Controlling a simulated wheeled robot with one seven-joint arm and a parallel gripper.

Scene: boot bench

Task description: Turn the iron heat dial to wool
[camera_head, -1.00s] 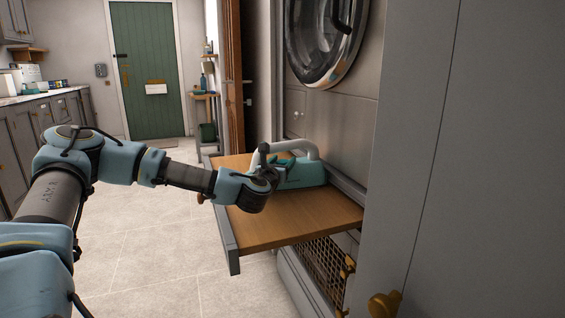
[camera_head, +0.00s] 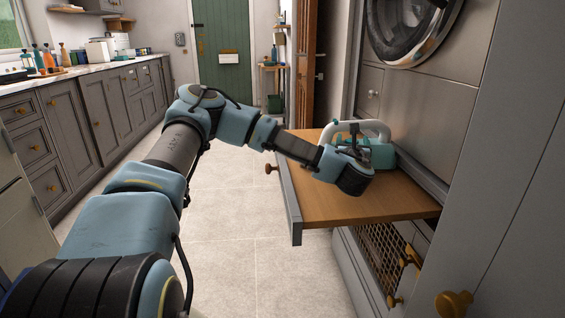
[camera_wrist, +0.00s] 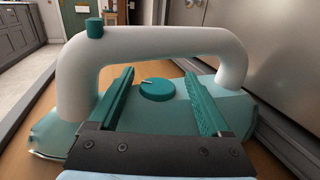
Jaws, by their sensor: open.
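The iron (camera_head: 381,151) rests on the wooden pull-out shelf (camera_head: 340,207), with a teal body and a white arched handle (camera_wrist: 165,42). In the wrist view its round teal heat dial (camera_wrist: 157,89) sits on the body beneath the handle, with a pale pointer mark aimed up and left. Any setting labels are too small to read. My gripper (camera_wrist: 160,90) is open, its two teal fingers on either side of the dial and apart from it. In the head view my wrist hides part of the iron, and the dial cannot be made out.
A teal button (camera_wrist: 95,27) stands on top of the handle. A washing machine door (camera_head: 411,28) is above and behind the shelf. A mesh-front drawer (camera_head: 378,254) and brass knobs (camera_head: 454,303) lie below and right. The tiled floor (camera_head: 232,222) to the left is clear.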

